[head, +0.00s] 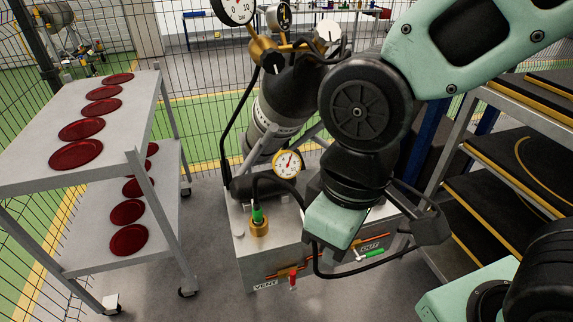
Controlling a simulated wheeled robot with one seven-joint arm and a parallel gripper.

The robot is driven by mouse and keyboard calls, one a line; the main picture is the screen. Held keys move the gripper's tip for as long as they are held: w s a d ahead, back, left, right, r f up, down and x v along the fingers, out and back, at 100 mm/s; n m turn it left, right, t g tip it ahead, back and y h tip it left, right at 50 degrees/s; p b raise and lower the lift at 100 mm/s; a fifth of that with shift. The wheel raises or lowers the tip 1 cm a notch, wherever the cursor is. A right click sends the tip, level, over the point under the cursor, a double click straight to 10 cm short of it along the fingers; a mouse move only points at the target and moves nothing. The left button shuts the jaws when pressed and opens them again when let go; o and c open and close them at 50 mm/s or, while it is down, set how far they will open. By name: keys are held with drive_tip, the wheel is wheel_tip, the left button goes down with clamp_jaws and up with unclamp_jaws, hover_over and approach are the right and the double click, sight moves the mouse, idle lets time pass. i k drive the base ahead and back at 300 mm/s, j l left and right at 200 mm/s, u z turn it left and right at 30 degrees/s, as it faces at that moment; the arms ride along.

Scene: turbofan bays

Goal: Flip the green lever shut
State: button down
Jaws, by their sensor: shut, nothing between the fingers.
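My arm comes down from the upper right, in front of the box. A black cable passes close to the lever.
A red lever (292,279) hangs down by the left VENT label. A green-topped brass fitting (258,222) and a gauge (287,164) sit on the box. A trolley with red discs (76,154) stands left; a dark-shelved rack (513,165) stands right. Floor shows between trolley and box.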

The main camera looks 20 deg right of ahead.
sight(374, 253)
drive_tip(key=z, duration=0.7)
